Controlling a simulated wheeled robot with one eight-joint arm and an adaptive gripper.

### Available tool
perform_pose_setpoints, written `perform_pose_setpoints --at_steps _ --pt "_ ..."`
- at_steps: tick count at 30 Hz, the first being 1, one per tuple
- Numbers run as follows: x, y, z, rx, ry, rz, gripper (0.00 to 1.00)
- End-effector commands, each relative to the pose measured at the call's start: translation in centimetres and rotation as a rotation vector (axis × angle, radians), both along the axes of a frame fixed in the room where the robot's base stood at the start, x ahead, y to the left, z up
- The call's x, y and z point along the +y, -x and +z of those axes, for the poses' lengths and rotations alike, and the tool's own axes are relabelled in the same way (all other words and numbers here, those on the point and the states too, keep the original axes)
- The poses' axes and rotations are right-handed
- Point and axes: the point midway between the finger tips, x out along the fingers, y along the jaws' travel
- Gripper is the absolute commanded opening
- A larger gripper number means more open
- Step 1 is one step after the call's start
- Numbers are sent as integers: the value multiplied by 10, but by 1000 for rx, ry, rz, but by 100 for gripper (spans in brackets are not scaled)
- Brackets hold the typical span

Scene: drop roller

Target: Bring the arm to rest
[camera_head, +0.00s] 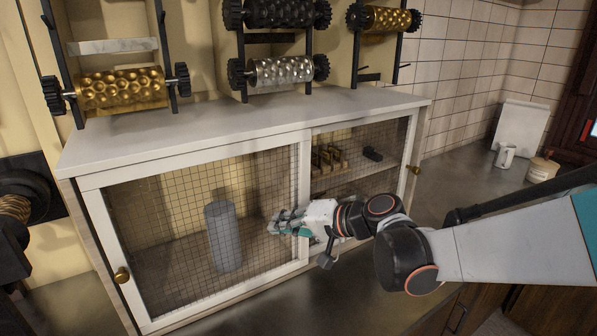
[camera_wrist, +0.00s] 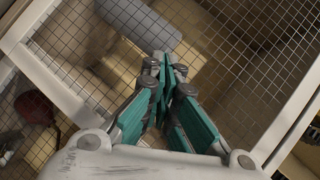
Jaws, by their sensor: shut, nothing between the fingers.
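My arm reaches in from the right in the head view and is stretched out level in front of a white cabinet (camera_head: 250,120) with mesh doors. My gripper (camera_head: 272,226) is at the middle of the cabinet front, near the upright between the doors. In the wrist view, my gripper (camera_wrist: 165,62) has its teal fingers closed together with nothing between them. I cannot tell whether the fingertips touch the mesh.
A grey cylinder (camera_head: 224,238) stands behind the left mesh door. Patterned rollers, one of them gold (camera_head: 120,90), hang on racks above the cabinet. A white mug (camera_head: 505,155) and a lidded jar (camera_head: 542,168) stand on the counter at right.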

Motion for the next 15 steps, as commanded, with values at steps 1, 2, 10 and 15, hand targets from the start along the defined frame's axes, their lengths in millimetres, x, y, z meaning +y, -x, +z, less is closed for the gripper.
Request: perform_pose_setpoints --at_steps 1,2,10,15 --pt "-10 8 3 -4 37 -12 0" --pt "-17 13 3 -7 64 -19 0" --pt "-88 65 3 -33 337 -93 0" --pt "-135 103 -1 -48 510 -140 0"
